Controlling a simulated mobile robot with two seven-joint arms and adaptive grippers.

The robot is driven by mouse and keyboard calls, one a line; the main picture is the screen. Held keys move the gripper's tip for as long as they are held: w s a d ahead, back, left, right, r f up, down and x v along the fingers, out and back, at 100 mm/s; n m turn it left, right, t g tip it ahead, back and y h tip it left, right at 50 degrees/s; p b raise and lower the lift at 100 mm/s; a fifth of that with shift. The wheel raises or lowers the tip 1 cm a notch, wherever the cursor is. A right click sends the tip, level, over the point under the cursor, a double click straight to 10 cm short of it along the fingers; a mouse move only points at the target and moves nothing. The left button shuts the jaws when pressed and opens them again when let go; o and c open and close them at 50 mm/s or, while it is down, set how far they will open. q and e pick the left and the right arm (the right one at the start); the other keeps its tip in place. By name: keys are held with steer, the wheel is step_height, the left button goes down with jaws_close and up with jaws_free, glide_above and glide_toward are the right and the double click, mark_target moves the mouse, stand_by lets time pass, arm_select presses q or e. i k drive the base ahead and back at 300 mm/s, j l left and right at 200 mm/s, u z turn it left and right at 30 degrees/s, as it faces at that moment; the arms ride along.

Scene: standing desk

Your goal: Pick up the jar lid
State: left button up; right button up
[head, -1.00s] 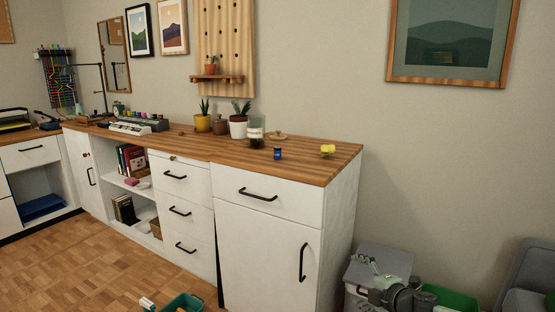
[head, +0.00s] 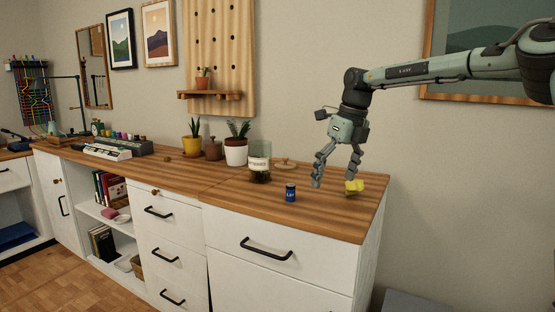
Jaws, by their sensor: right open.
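The jar lid (head: 286,163), a flat round wooden disc with a small knob, lies on the wooden countertop (head: 235,190) behind and right of the glass jar (head: 259,164). The jar stands upright with dark contents at its bottom and a label. My right gripper (head: 334,180) reaches in from the right with its fingers pointing down and spread. It is open and empty, to the right of the lid and apart from it. My left gripper is out of view.
A small blue can (head: 290,192) stands in front of the lid. A yellow object (head: 354,187) sits by the right gripper's fingers. Potted plants (head: 236,150) stand left of the jar. A pegboard with a shelf (head: 210,95) hangs behind.

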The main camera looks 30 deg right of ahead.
mark_target(284, 165)
steer(key=i+l, duration=0.2)
steer(key=i, duration=0.15)
steer(key=i+l, duration=0.15)
steer(key=i, duration=0.25)
steer(key=i+l, duration=0.2)
steer(key=i, duration=0.15)
